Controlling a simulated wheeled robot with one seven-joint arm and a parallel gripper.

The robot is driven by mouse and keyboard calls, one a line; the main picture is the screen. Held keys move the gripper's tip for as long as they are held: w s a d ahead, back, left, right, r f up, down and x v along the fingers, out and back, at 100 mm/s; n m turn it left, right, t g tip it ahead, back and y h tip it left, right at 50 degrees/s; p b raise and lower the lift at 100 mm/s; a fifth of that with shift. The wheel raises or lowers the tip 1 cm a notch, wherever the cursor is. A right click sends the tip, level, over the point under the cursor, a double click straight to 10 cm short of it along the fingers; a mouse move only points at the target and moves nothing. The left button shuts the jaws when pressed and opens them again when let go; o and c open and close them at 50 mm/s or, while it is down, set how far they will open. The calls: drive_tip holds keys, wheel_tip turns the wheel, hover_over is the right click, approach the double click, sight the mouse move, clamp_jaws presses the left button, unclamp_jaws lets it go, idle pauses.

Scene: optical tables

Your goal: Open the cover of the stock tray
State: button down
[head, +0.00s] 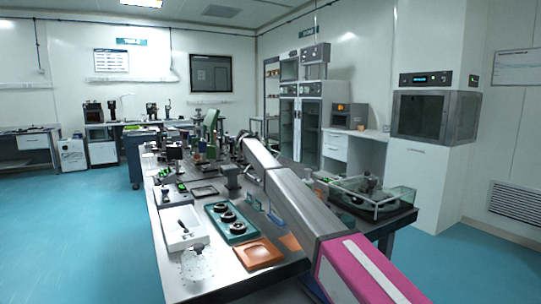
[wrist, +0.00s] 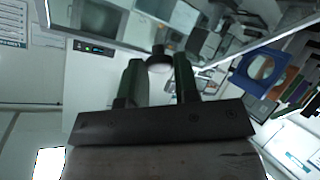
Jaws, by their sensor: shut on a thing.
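The clear-walled box that looks like the stock tray (head: 351,205) stands at the right end of the near table, with a green inside. In the wrist view my gripper (wrist: 160,65) has both dark green fingers closed on a short dark knob with a pale round face (wrist: 161,60). A clear pane with a thin frame (wrist: 262,44), apparently the cover, spans the top of that view beyond the knob. How far it is raised cannot be told. In the head view I cannot make out the fingers clearly; my arm crosses the table's middle.
A white tray (head: 172,240), a green tray with black rings (head: 245,234) and an orange tray (head: 262,253) lie left of my arm. Optical parts crowd the table's far half. A tall cabinet with a dark window (head: 433,115) stands behind right. The floor at left is clear.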

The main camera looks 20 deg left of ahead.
drive_tip(key=shift+s+a+r+t+h, duration=0.2)
drive_tip(key=shift+s+a+r+t, duration=0.1)
drive_tip(key=shift+s+a+t, duration=0.2)
drive_tip(key=shift+s+a+r+t+h, duration=0.25)
drive_tip(key=shift+s+a+t, duration=0.1)
drive_tip(key=shift+s, duration=0.2)
drive_tip(key=s+a, duration=0.5)
drive_tip(key=s, duration=0.2)
drive_tip(key=shift+a+r, duration=0.3)
drive_tip(key=shift+a, duration=0.1)
drive_tip(key=shift+w, duration=0.1)
drive_tip(key=c, duration=0.9)
unclamp_jaws()
drive_tip(key=shift+w+a+f, duration=0.1)
drive_tip(key=shift+a, duration=0.05)
drive_tip(key=shift+o, duration=0.2)
drive_tip(key=shift+r, duration=0.2)
